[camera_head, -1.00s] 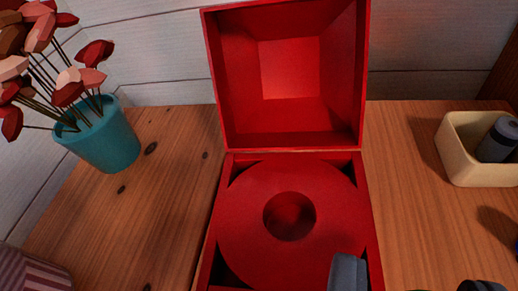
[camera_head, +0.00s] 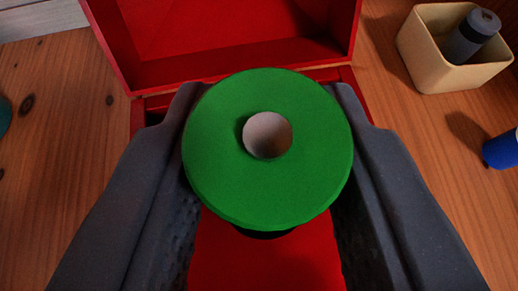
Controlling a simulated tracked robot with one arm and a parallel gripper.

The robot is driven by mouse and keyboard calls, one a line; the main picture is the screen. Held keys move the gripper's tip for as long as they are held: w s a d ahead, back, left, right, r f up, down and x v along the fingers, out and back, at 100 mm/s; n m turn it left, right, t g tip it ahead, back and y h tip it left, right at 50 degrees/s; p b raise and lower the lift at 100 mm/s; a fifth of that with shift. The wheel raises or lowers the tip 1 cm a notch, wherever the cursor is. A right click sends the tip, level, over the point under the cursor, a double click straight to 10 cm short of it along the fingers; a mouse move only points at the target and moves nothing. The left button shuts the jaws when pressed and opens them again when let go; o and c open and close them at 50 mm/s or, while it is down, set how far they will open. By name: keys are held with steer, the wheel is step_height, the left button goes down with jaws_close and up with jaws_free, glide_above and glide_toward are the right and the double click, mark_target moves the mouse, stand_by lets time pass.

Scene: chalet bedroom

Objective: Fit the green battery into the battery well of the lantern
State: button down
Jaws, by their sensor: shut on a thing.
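The green battery (camera_head: 220,175) is a thick round green piece with a pale round centre. My gripper (camera_head: 268,105) is shut on it, with one dark finger on each side. It is held in front of the red lantern box (camera_head: 265,262), with its round green face toward the camera. The box's open lid (camera_head: 225,25) stands at the back. The battery and my fingers cover most of the box's inside, so the round well is hidden. I cannot tell whether the battery touches the box.
A cream tray (camera_head: 420,50) holding a grey cylinder (camera_head: 471,35) stands at the back right. A blue object (camera_head: 502,150) lies at the right edge. Bare wooden tabletop (camera_head: 60,150) shows on the left.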

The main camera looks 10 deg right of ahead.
steer(key=c, duration=1.1)
jaws_free()
steer(key=shift+s+f, duration=0.1)
steer(key=shift+f, duration=0.5)
steer(key=shift+r, duration=0.1)
steer(key=shift+r, duration=0.15)
